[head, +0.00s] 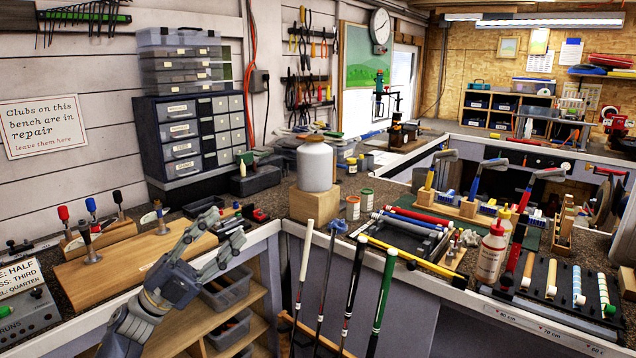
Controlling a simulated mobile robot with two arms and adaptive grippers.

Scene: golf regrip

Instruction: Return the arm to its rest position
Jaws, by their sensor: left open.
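My left gripper (228,228) is in the head view at the lower left, with its arm coming up from the bottom edge. Its fingers are spread and nothing is between them. It is over the front edge of the left workbench, beside a wooden board (125,262). Several golf clubs stand to its right, apart from it: one with a white grip (306,250), black-gripped ones (353,280) and one with a green grip (383,295). My right gripper is not in view.
A white jar (314,167) sits on a wooden block. Red and white bottles (491,252) and a rack of grips (550,285) are on the right bench. An open shelf with grey bins (226,290) is below my gripper.

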